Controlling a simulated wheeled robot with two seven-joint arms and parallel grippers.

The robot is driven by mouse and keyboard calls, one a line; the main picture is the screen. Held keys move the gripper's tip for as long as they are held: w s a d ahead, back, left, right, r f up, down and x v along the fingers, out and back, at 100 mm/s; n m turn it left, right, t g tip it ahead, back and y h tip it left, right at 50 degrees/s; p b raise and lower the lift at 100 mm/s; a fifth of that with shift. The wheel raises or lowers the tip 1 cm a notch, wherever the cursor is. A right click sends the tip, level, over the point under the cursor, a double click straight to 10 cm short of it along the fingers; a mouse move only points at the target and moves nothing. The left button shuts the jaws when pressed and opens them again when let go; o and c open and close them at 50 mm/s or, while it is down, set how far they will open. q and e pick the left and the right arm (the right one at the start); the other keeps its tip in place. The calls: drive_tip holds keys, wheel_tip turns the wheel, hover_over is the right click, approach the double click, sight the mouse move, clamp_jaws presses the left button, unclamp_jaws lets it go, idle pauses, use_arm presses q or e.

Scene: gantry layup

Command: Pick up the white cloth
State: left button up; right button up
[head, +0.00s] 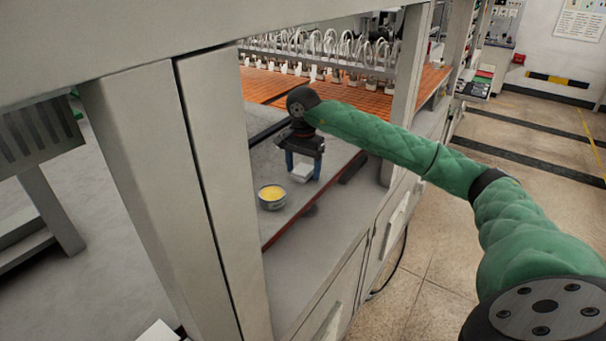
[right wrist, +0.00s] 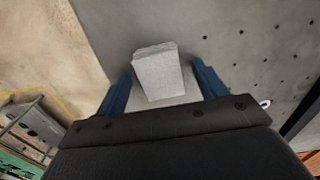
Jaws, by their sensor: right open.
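The white cloth (head: 301,173) is a small folded white block on the grey work surface, partly hidden behind my right gripper in the head view. It also shows in the right wrist view (right wrist: 159,75), lying between the two blue fingers. My right gripper (head: 303,176) is open, pointing down over the cloth. In the right wrist view, a gap shows between the cloth and each finger. My left gripper is not in view.
A round tin with yellow contents (head: 272,197) stands just left of the right gripper, close to it. A machine post (head: 222,190) rises at the left. Behind is an orange bed (head: 345,97) under a row of white hoses.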

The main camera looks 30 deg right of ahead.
drive_tip(key=shift+a, duration=0.15)
drive_tip(key=shift+c, duration=0.4)
drive_tip(key=c, duration=1)
drive_tip(key=shift+r, duration=0.15)
